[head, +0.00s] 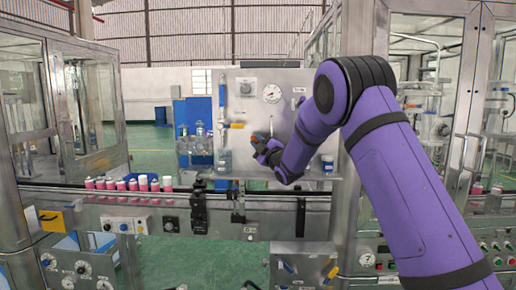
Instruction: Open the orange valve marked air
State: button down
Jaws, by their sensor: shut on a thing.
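My gripper (262,144) is in front of the grey upright panel (285,118), at its lower middle. It is shut on a small orange-red part (260,136), mostly hidden by the fingers; it looks like a valve handle. Another orange-yellow handle (237,125) sticks out sideways from the vertical pipe on the panel's left side, just left of my gripper and apart from it. The labels are too small to read, so I cannot tell which handle is marked air. How far the held part is turned is hidden.
A round gauge (272,93) sits above my gripper on the panel. A conveyor with pink, white-topped cans (112,184) runs below to the left. Glass-walled machines flank both sides.

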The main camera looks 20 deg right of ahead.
aim_at(272, 135)
jog(key=m+t+h, duration=0.1)
jog(key=m, duration=0.2)
jog(key=d+r+m+t+h, duration=0.1)
jog(key=m+t+h, duration=0.1)
jog(key=d+m+t+h, duration=0.1)
jog(key=m+h, duration=0.1)
jog(key=m, duration=0.1)
jog(key=shift+s+r+m, duration=0.3)
jog(key=shift+s+r, duration=0.05)
jog(key=shift+s+d+r+m+h, duration=0.15)
jog(key=shift+d+m+h, duration=0.3)
jog(key=shift+m+h, duration=1.6)
jog(key=shift+s+d+r+m+h, duration=0.1)
jog(key=shift+d+m+h, duration=0.3)
jog(key=shift+m+h, duration=1.6)
jog(key=shift+s+d+r+m+h, duration=0.15)
jog(key=shift+d+m+h, duration=0.3)
jog(key=shift+m+h, duration=1.55)
jog(key=shift+m, duration=0.25)
jog(key=c, duration=1.1)
grip_release()
jog(key=shift+o, duration=0.2)
jog(key=shift+s, duration=0.1)
jog(key=s+a, duration=0.4)
jog(key=s, duration=0.8)
jog(key=shift+f, duration=0.45)
